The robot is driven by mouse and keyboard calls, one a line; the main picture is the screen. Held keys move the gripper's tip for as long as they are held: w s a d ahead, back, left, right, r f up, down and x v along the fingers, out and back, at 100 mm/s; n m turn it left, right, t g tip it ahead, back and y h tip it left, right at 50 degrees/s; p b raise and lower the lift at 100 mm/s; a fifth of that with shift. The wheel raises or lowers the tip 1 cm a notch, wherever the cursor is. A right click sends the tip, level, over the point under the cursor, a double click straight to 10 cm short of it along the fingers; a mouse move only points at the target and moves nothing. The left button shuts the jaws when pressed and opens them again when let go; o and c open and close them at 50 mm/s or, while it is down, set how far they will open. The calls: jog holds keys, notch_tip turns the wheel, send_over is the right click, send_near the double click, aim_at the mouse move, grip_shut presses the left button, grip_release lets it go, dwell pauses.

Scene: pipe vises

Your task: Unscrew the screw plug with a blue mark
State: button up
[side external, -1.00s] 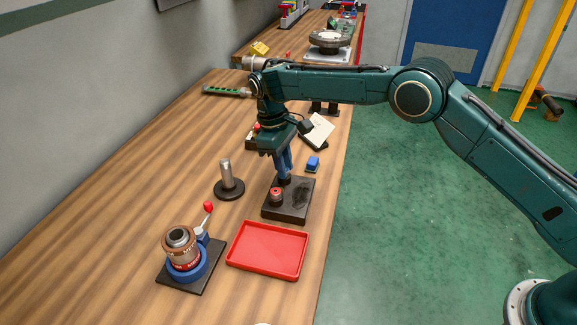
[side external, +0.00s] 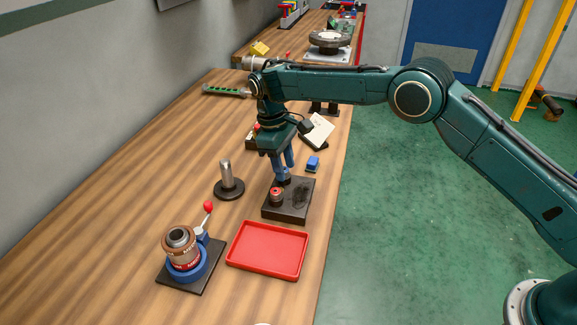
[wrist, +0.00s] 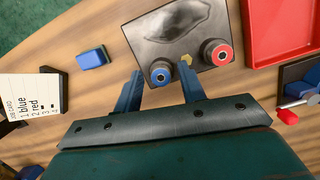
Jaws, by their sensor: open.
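The plug with the blue mark (wrist: 161,72) is a dark round cap on a black block (wrist: 140,38). In the wrist view it lies between my two blue fingertips (wrist: 160,74), with a visible gap to each finger. In the side view my gripper (side external: 283,174) points down over the block (side external: 292,208), and its fingers hide part of the blue-marked plug. The plug with the red mark (wrist: 217,52) sits beside it on the same block and also shows in the side view (side external: 276,196). My gripper is open and empty.
A red tray (side external: 268,249) lies in front of the block. A vise (side external: 186,258) with a red-tipped handle stands front left. A metal post (side external: 227,175) stands left of the block. A small blue item (side external: 313,163) and a note card (side external: 319,130) lie behind.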

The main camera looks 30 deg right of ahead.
jog(key=shift+m+y, duration=0.6)
jog(key=shift+m, duration=3)
jog(key=shift+m+y, duration=0.6)
jog(key=shift+m, duration=2.8)
jog(key=m, duration=0.3)
jog(key=m+t, duration=0.1)
jog(key=m, duration=0.3)
jog(key=shift+y, duration=0.4)
jog(key=m, duration=0.3)
jog(key=shift+m+t, duration=0.4)
jog(key=m, duration=0.3)
jog(key=shift+t, duration=0.3)
